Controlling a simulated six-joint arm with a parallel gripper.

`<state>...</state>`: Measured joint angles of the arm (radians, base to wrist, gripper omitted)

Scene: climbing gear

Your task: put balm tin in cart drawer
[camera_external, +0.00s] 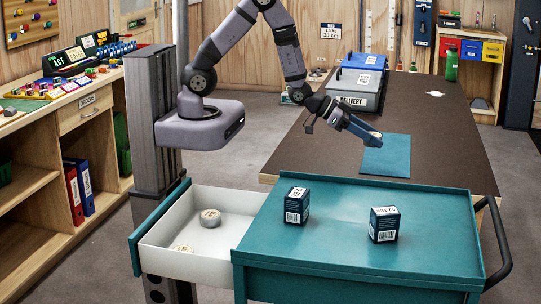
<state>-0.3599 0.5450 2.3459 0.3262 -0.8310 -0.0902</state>
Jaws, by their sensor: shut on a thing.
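The cart drawer (160,262) is pulled out on the left side of the teal cart (340,262). Its white inside is open from above. One round grey tin with a pale lid (210,217) lies in it towards the back, and another pale-lidded tin (184,249) is partly hidden by the drawer's front wall.
Two dark blue boxes with white labels, one left (297,205) and one right (385,224), stand on the cart top, which has a raised rim. A grey crate marked DELIVERY (356,98) and a green bottle (451,66) stand farther back on the table (285,148).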

